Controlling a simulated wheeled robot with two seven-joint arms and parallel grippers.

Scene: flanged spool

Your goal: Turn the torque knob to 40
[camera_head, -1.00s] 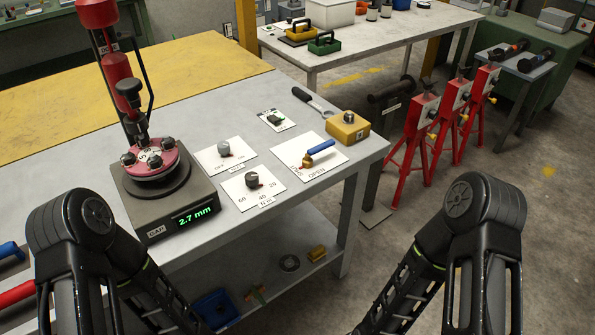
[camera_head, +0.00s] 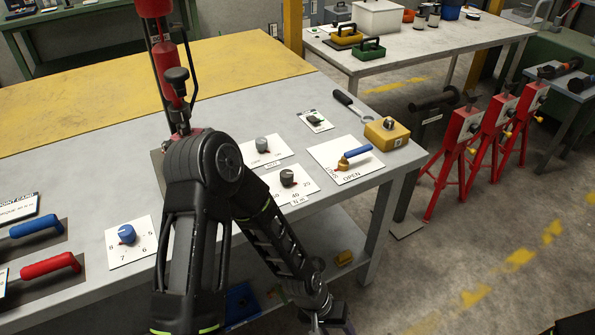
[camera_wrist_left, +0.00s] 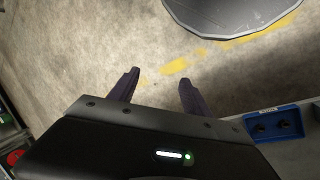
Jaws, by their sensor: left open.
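The torque knob (camera_head: 288,178) is a dark round knob on a white card (camera_head: 302,197) marked N.m, near the table's front edge. The numbers 40 and 20 show in front and to the right of it; my left arm covers the card's left part. I cannot read its exact setting. My left gripper is at the bottom edge of the head view, below and in front of the table, well apart from the knob. In the left wrist view my left gripper (camera_wrist_left: 159,78) is open and empty over the floor. My right gripper is out of view.
A grey knob (camera_head: 262,145) stands behind the torque knob, and a blue-handled valve (camera_head: 357,154) to its right. A yellow box (camera_head: 387,133) is at the table's right end. A blue knob (camera_head: 127,234) sits at the left. My left arm hides much of the gauge base.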

